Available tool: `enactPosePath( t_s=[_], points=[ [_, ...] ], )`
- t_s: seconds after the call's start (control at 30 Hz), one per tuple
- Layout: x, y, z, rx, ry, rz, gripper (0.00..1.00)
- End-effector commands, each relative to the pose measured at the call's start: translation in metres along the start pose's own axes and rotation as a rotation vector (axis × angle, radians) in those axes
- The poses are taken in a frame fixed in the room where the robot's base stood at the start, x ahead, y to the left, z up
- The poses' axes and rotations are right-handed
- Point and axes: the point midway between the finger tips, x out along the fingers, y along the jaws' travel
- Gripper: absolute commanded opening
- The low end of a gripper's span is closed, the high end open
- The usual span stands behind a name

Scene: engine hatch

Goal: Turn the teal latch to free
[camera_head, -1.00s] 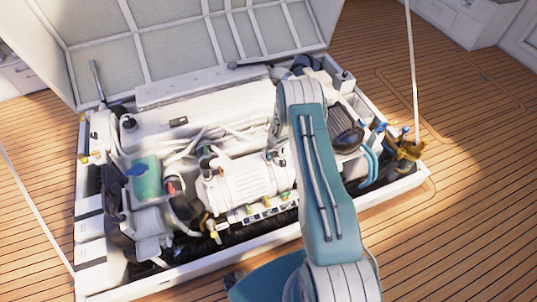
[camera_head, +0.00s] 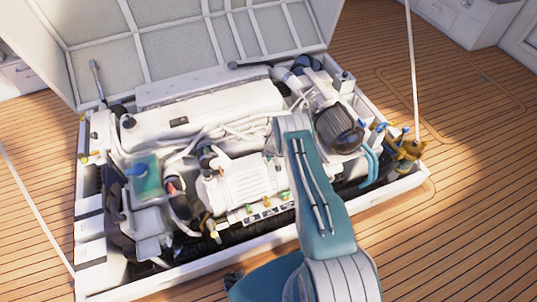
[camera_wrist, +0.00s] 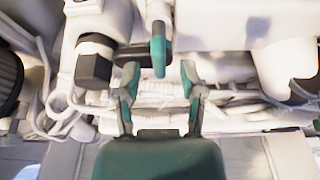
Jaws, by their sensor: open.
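The latch's lower end reaches to about the gap between the fingertips. I cannot tell whether either finger touches it. In the head view I cannot make out the latch or the gripper; my own arm covers part of the engine.
The white engine (camera_head: 240,185) sits in a hatch with a raised white rim (camera_head: 185,283) and an open lid (camera_head: 180,40) behind. A black knob-like part (camera_wrist: 94,62) is close left of the latch. Pale pipes and hoses crowd around. Wooden deck (camera_head: 470,170) lies clear at the right.

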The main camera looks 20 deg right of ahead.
Motion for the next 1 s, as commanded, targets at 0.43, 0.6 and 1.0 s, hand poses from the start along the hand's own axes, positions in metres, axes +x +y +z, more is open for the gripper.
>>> enactPosePath(
  t_s=[0.43, 0.6, 1.0],
  points=[
    [0.0105, 0.0003, -0.0001, 0.0, 0.0, 0.002, 0.51],
    [0.0104, 0.0003, 0.0, 0.0, 0.0, 0.002, 0.0],
    [0.0107, 0.0004, 0.0003, -0.014, 0.0, -0.004, 0.0]
  ],
)
